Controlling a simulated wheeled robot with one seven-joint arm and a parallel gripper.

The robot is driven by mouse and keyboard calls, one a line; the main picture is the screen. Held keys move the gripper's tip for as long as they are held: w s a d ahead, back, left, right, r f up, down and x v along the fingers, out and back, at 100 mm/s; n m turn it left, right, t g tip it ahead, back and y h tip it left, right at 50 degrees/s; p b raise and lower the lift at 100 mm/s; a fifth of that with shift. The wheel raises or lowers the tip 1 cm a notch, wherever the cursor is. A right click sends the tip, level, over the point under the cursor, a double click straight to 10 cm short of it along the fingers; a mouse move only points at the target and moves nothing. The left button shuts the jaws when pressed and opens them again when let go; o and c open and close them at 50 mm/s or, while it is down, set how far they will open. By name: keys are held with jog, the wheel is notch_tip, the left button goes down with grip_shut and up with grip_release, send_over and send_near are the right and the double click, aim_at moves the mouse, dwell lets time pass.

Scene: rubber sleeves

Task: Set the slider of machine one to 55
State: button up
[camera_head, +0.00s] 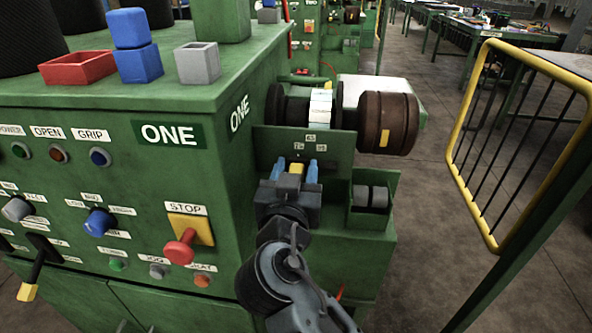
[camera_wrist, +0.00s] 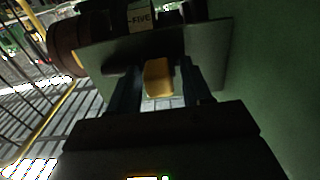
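Machine one (camera_head: 75,130) is the green cabinet marked ONE. On its right side is a green slider panel (camera_head: 335,148) with small number labels too small to read surely. A yellow slider knob (camera_head: 298,168) stands out below the labels; it also shows in the wrist view (camera_wrist: 158,78). My gripper (camera_head: 299,163) is at the panel, with one blue finger on each side of the knob. In the wrist view the fingers (camera_wrist: 160,85) stand apart, with a narrow gap seen beside the knob. Whether either finger touches it cannot be told.
Above the panel is a dark roller (camera_head: 388,122) with a white sleeve (camera_head: 320,105) beside it. A green box with grey rolls (camera_head: 371,196) sits right of my gripper. A red STOP button (camera_head: 180,247) is on the front. A yellow-framed barrier (camera_head: 460,110) stands at right.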

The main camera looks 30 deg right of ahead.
grip_shut()
dwell(0.3)
jog(key=shift+s+d+b, duration=0.2)
jog(key=shift+s+d, duration=0.45)
jog(key=shift+d, duration=0.25)
jog(key=shift+s+d+b, duration=0.15)
jog(key=shift+s+d, duration=0.5)
jog(key=shift+d, duration=0.25)
jog(key=shift+o, duration=0.7)
grip_release()
